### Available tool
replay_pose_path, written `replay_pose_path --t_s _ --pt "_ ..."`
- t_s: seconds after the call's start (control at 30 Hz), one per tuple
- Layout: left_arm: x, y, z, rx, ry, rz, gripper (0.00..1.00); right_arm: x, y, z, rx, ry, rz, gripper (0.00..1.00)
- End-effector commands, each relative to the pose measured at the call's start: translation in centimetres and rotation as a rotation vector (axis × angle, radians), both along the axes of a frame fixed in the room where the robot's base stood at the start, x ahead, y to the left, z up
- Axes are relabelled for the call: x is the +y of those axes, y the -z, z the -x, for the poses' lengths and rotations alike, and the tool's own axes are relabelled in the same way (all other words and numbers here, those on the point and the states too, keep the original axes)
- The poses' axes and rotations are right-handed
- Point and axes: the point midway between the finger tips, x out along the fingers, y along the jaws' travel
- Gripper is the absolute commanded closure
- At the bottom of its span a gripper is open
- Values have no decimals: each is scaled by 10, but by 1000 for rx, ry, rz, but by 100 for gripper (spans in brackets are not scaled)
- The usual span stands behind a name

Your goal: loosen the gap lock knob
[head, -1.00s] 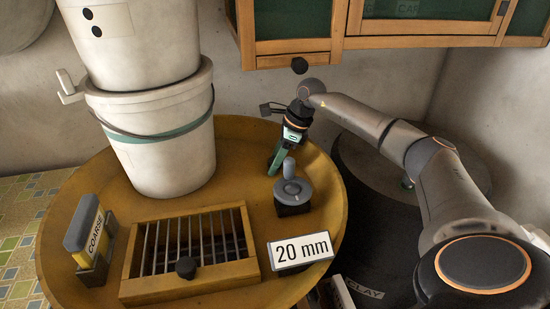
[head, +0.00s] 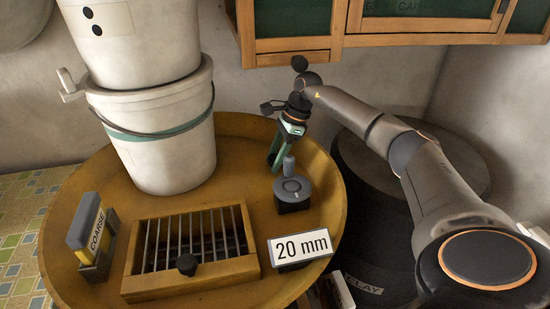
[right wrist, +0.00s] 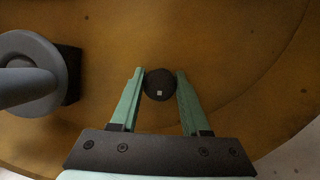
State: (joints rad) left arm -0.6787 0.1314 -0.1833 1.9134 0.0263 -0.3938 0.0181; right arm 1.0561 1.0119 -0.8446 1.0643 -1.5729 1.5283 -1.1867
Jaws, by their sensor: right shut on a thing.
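The gap lock knob is a small dark round knob (right wrist: 160,84) with a pale square mark, seen from above in the right wrist view. My right gripper (right wrist: 160,86) has its two green fingers on either side of it, shut on it. In the head view my right gripper (head: 273,163) points down at the yellow round pan, just behind a grey dial, and the knob is hidden there. The grey dial (head: 292,187) with an upright peg sits on a dark block. It shows at left in the right wrist view (right wrist: 30,98). My left gripper is out of view.
A wooden-framed grate (head: 190,283) with a dark knob, a "20 mm" sign (head: 300,247) and a "COARSE" block (head: 92,232) stand on the yellow pan (head: 318,190). White stacked buckets (head: 160,155) stand left of the gripper. Cabinets (head: 390,42) hang above; a dark "CLAY" bin (head: 370,240) is right.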

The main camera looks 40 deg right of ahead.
Motion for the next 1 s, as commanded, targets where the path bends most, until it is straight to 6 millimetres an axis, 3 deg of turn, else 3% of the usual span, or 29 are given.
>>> replay_pose_path --t_s 0.1,0.13,0.37,1.0 --pt "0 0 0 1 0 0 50 0 3 1 8 -3 3 100" --pt "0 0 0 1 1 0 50 1 3 1 8 -3 3 52" --pt "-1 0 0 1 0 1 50 0 2 1 5 -1 1 26" --pt "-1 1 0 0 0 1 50 0 1 1 1 56 1 24"
